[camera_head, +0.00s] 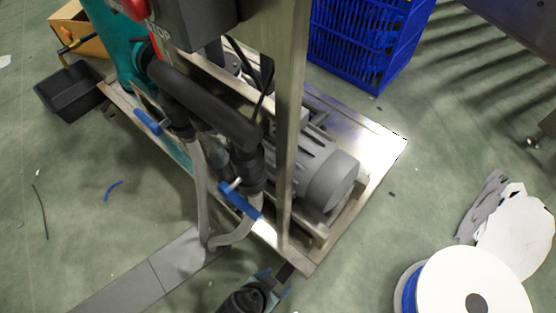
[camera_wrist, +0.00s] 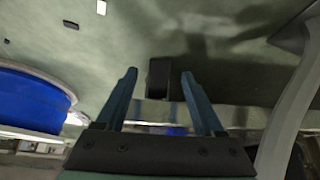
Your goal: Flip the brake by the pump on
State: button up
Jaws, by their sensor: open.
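The pump (camera_head: 318,172) is a grey finned motor on a metal base frame (camera_head: 385,150). Two blue lever handles are on the pipework beside it, a left lever (camera_head: 148,121) and a lower lever (camera_head: 240,203). No part in view is clearly marked as a brake. My gripper (camera_head: 276,279) is low in front of the frame's near corner, apart from both levers. In the wrist view my gripper (camera_wrist: 158,84) is open, its two teal fingers spread. A small dark block (camera_wrist: 158,78) appears between the fingertips; I cannot tell whether they touch it.
A white spool with blue winding (camera_head: 465,285) stands at the lower right. Torn white and grey scraps (camera_head: 515,235) lie behind it. A blue crate (camera_head: 370,40) is at the back. A grey floor strip (camera_head: 140,275) lies at the lower left.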

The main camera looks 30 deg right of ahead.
jog(key=p+v, duration=0.6)
jog(key=v, duration=0.4)
jog(key=shift+r, duration=0.25)
jog(key=shift+a, duration=0.2)
